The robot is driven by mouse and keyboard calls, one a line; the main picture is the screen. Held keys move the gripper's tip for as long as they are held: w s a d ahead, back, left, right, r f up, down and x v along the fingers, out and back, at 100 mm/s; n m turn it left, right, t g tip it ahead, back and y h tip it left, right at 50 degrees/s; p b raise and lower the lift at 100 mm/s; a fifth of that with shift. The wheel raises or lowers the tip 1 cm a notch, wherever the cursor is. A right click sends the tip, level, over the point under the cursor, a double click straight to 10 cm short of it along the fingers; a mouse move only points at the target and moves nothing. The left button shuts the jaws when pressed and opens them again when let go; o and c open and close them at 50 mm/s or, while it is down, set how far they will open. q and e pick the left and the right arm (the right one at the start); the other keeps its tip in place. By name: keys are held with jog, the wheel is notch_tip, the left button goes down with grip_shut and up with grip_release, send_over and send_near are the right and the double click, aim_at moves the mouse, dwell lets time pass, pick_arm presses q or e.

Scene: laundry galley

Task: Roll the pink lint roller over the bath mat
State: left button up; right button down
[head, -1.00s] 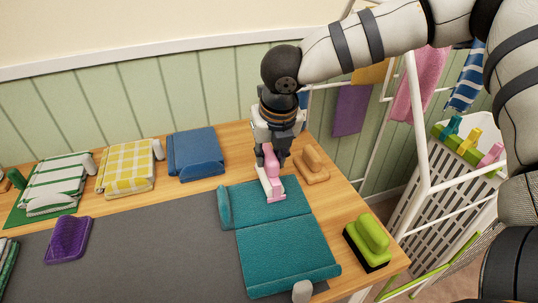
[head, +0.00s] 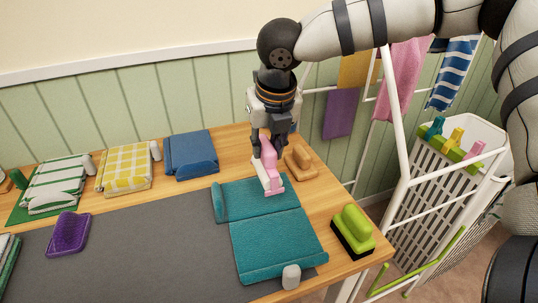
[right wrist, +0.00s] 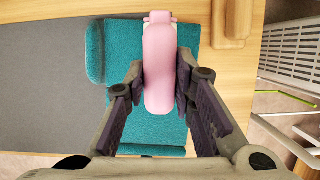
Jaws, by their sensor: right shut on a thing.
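The teal bath mat (head: 278,243) lies on the table at its right end, with rolled or folded edges at the far left and near side. My right gripper (head: 268,150) is shut on the pink lint roller (head: 268,168) and holds it at the mat's far edge. In the right wrist view the pink handle (right wrist: 159,68) sits between the two fingers, above the mat (right wrist: 122,55). Whether the roller's head touches the mat cannot be told for sure. My left gripper is not in view.
A wooden block-like brush (head: 301,163) stands just right of the roller. A green brush (head: 352,232) is near the right table edge. A white-grey cylinder (head: 291,277) stands at the mat's near edge. Folded blue cloth (head: 191,155), yellow checked cloth (head: 125,168) and a purple item (head: 68,233) lie left.

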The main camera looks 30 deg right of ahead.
jog(key=shift+r, duration=1.6)
